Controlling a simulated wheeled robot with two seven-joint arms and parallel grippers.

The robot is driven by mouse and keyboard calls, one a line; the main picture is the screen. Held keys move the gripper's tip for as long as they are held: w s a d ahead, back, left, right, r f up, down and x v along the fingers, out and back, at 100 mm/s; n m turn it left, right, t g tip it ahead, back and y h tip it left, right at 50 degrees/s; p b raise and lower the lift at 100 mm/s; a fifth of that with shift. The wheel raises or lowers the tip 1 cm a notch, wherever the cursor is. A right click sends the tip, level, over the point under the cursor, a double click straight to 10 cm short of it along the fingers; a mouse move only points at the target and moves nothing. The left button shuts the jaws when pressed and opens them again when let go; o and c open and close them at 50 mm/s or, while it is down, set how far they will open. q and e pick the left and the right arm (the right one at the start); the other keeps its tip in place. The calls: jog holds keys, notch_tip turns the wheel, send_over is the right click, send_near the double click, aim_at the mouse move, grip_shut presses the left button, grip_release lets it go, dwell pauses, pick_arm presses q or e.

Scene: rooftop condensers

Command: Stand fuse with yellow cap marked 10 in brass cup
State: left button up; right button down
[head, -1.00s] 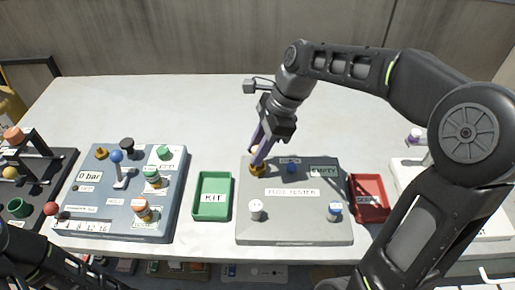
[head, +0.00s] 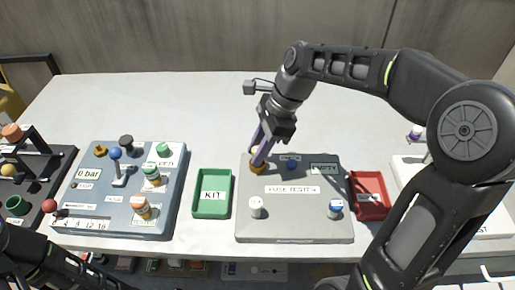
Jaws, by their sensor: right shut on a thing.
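The fuse tester (head: 292,217) is a grey panel in the middle of the bench. The brass cup (head: 257,169) stands at its back left corner. My right gripper (head: 259,154) reaches down over this cup and is shut on the fuse, which its fingers mostly hide. A small pale yellowish bit shows between the fingers, just above the cup. I cannot tell whether the fuse's lower end is inside the cup, and the number 10 is not readable. My left arm shows at the bottom left; its gripper is out of view.
A green KIT tray (head: 212,209) lies left of the tester and a red tray (head: 369,209) right of it. A white-capped piece (head: 256,206) and a blue-and-white one (head: 335,209) stand on the tester. A blue-grey pressure panel (head: 105,209) is further left. The back of the bench is clear.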

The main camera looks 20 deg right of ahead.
jog(key=shift+f+b, duration=0.3)
jog(key=shift+f, duration=0.3)
jog(key=c, duration=1.2)
grip_release()
jog(key=shift+o, duration=0.5)
jog(key=shift+r, duration=0.2)
jog(key=p+v, duration=0.7)
jog(key=shift+r, duration=0.2)
jog(key=shift+d, duration=0.1)
